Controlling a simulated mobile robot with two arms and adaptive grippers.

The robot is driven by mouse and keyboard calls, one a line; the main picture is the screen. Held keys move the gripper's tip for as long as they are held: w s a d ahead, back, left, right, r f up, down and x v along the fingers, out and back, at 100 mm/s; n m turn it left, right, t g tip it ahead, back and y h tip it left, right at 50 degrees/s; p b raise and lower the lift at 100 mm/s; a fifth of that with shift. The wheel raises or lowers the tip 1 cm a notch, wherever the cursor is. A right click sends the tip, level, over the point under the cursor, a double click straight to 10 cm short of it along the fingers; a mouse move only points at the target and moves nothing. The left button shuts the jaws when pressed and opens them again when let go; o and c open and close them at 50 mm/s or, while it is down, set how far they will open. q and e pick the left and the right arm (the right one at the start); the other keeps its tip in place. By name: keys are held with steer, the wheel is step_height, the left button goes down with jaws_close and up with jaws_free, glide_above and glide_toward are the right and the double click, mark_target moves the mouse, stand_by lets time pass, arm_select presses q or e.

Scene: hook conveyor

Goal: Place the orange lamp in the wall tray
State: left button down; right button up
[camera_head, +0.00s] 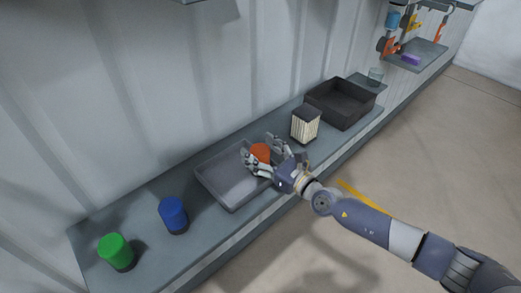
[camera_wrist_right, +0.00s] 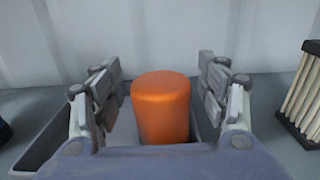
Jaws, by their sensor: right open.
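The orange lamp (camera_head: 260,152) is a short upright cylinder at the right part of a shallow grey tray (camera_head: 222,190) on the wall shelf. In the right wrist view the orange lamp (camera_wrist_right: 161,108) stands between the two fingers of my right gripper (camera_head: 258,148), with visible gaps on both sides. My right gripper is open around the lamp, not closed on it. The tray wall (camera_wrist_right: 45,150) shows at the left in the wrist view. The lamp's base is hidden by the gripper's palm. My left gripper is not in view.
A blue cylinder (camera_head: 173,214) and a green cylinder (camera_head: 116,251) stand on the shelf left of the tray. A ribbed cream box with a dark top (camera_head: 305,126) stands close to the right. A black bin (camera_head: 345,118) lies beyond it. The wall is directly behind.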

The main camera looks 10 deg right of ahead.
steer(key=shift+r, duration=0.2)
steer(key=b+v, duration=0.2)
steer(key=v, duration=1)
steer(key=shift+b, duration=0.35)
